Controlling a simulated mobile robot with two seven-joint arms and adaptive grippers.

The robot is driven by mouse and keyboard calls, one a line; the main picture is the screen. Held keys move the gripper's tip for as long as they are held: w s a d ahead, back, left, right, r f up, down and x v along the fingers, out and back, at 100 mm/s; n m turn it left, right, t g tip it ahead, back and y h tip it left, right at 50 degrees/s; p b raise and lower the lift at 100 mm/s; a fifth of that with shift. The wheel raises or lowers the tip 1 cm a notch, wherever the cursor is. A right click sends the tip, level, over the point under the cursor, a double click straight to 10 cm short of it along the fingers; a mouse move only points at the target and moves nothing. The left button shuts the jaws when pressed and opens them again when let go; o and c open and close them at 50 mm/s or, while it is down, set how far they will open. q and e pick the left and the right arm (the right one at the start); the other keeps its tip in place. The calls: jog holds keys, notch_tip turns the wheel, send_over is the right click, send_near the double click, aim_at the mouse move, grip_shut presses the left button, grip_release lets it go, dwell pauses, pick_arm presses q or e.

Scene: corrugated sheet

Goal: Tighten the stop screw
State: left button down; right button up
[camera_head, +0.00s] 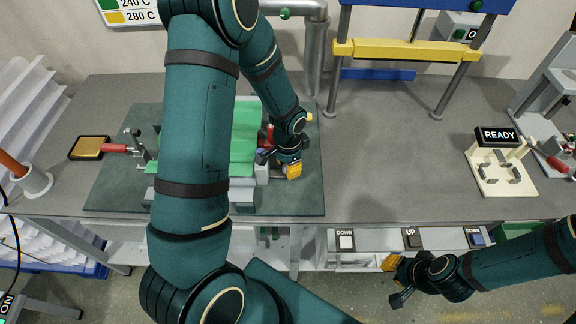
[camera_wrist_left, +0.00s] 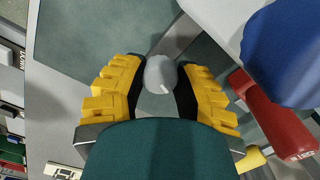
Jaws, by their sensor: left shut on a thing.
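A grey round knob with a pale mark on its face, which looks like the stop screw (camera_wrist_left: 160,72), sits between the yellow fingers of my left gripper (camera_wrist_left: 160,85) in the left wrist view. The fingers are shut on it from both sides. In the head view my left gripper (camera_head: 291,168) is low at the right side of the fixture with the green sheet (camera_head: 246,125); the screw is hidden there. My right gripper (camera_head: 394,280) hangs in front of the bench's front edge, clear of the fixture. Its jaw opening cannot be made out.
The fixture stands on a dark mat (camera_head: 303,195). A red handle (camera_wrist_left: 278,120) and a blue rounded part (camera_wrist_left: 290,50) are close right of my left gripper. A toggle clamp (camera_head: 138,148) is at the fixture's left. The bench's middle right is clear, left of the READY block (camera_head: 500,170).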

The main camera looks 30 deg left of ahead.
pick_arm(q)
jog(key=m, duration=0.3)
jog(key=shift+m, duration=0.4)
jog(key=m, duration=0.2)
jog(key=shift+m+p, duration=0.3)
jog(key=shift+p, duration=0.05)
jog(key=m+p, duration=0.2)
jog(key=m, duration=0.4)
jog(key=shift+m, duration=0.3)
jog(key=c, duration=0.6)
grip_release()
notch_tip(320, 180, up, 12)
